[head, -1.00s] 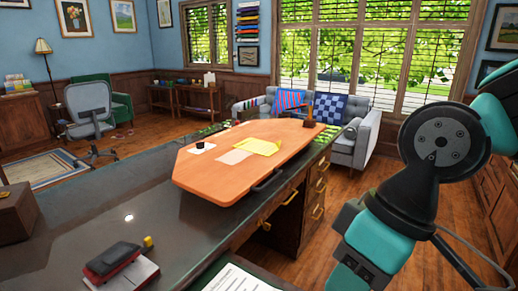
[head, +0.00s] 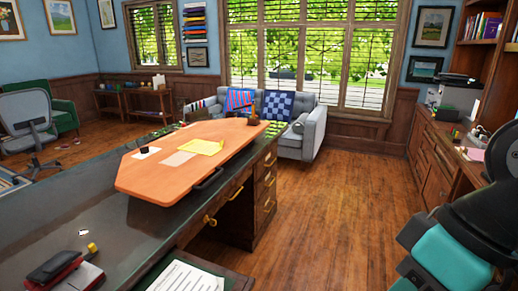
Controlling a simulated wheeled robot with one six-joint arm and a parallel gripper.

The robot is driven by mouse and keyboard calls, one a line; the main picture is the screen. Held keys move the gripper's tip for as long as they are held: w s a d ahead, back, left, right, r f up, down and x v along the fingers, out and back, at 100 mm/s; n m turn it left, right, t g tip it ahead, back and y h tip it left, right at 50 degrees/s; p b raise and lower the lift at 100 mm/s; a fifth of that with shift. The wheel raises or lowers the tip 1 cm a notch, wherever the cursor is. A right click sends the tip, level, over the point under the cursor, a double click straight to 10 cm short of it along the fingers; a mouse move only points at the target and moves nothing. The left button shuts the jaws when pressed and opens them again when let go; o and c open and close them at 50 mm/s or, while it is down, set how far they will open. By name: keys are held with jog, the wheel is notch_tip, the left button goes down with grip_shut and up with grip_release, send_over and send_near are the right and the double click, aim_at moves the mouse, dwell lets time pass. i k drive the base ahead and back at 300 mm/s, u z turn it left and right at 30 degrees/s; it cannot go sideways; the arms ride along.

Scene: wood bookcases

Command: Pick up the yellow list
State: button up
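The yellow list (head: 204,147) is a flat yellow sheet on an orange wooden board (head: 160,188) that lies on the dark desk. It is toward the far right part of the board, beside a pale sheet (head: 179,158). A white paper (head: 146,153) with a small dark object on it lies to their left. My teal and black arm shows at the lower right, apart from the desk. My gripper is outside the view.
The dark desk (head: 110,225) has drawers with gold handles on its right side. A stapler (head: 62,270) and a printed page (head: 188,278) are near the front. Open wood floor (head: 330,220) lies right of the desk. A grey sofa (head: 309,130) stands behind, a cabinet (head: 436,160) at right.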

aim_at(196, 147)
jog(key=z, duration=0.4)
jog(key=i, duration=2.35)
jog(key=u, duration=1.15)
jog(key=i, duration=1)
jog(key=u, duration=0.4)
